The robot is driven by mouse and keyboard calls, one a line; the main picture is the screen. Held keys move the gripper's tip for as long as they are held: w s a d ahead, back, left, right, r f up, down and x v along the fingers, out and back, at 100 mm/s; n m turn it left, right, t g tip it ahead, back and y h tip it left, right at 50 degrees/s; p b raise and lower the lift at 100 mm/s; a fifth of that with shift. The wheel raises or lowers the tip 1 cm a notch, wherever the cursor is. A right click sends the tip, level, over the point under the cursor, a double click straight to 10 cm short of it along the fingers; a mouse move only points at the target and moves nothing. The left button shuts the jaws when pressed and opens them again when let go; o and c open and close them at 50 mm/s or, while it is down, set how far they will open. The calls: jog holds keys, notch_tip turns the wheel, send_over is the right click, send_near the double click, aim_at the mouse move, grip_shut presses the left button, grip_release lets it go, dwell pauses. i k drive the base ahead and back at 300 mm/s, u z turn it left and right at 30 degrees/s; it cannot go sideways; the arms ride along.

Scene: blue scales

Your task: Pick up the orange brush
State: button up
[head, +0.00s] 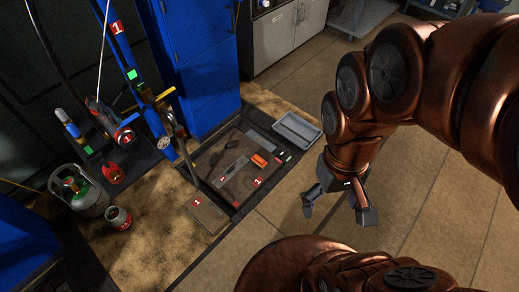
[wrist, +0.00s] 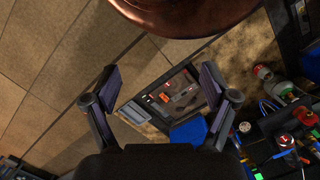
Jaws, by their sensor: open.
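A small orange object (head: 258,160), which looks like the orange brush, lies on the dark framed platform (head: 213,158) left of centre in the head view. In the wrist view the orange object (wrist: 164,97) shows small and far off between my fingers. My gripper (head: 338,212) is open and empty, in the air to the right of the platform. In the wrist view my gripper (wrist: 160,80) has its two fingers spread wide apart. The brush is too small to make out its bristles.
A grey tray (head: 297,131) lies beside the platform. A grey metal piece (head: 234,169) lies near the orange object. A blue post and blue cabinet (head: 197,60) stand behind, and gas cylinders (head: 88,197) stand at the left. The tiled floor (head: 290,235) around my gripper is clear.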

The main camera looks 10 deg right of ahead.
aim_at(256, 159)
jog(key=u, duration=0.45)
jog(key=i, duration=1.1)
jog(key=u, duration=0.65)
